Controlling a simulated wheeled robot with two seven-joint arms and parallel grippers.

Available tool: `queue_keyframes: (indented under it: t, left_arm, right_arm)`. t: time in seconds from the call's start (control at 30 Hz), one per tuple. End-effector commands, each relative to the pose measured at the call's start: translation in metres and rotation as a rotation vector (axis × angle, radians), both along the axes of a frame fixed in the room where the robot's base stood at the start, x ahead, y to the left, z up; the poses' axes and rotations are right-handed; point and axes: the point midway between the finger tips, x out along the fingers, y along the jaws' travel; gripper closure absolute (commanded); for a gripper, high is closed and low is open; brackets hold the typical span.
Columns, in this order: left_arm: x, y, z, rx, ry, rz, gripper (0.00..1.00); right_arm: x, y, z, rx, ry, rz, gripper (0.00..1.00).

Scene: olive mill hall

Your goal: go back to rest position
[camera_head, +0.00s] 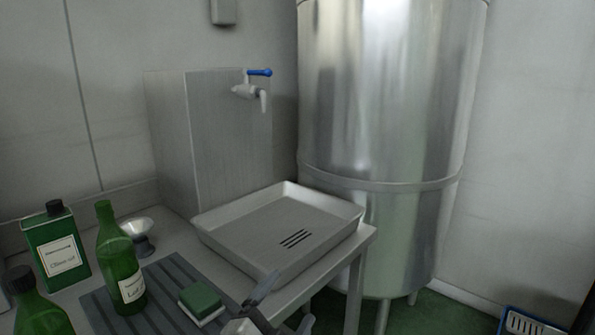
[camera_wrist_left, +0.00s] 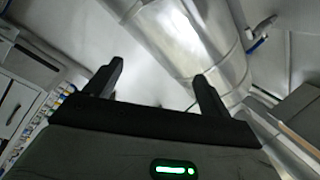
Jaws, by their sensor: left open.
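My left gripper (camera_head: 286,300) shows at the bottom of the head view, just in front of the steel table's front edge. In the left wrist view its two dark fingers (camera_wrist_left: 160,78) stand apart with nothing between them, so it is open and empty. The wrist view looks past the fingers at a shiny steel tank and the wall, tilted. My right gripper is not in view.
Close by are a green and white sponge (camera_head: 201,303), a green bottle (camera_head: 120,262) on a grey ribbed mat (camera_head: 165,290), a green tin (camera_head: 57,250), a small funnel (camera_head: 138,236) and a shallow steel tray (camera_head: 275,232). The large tank (camera_head: 385,130) stands behind.

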Motion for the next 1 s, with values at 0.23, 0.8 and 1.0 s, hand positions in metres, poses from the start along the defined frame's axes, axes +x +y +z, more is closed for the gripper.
queue_keyframes:
  t: [0.23,0.8,1.0]
  left_arm:
    - [-0.058,0.032,-0.099,-0.487,0.464,0.036,0.18]
    - [-0.196,0.13,-0.23,-0.657,0.987,0.427,0.18]
    - [-0.195,0.129,-0.23,-0.655,0.986,0.425,0.4]
  right_arm:
    - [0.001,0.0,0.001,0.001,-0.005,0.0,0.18]
    - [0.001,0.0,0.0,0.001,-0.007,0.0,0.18]
    - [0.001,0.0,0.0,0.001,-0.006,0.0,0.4]
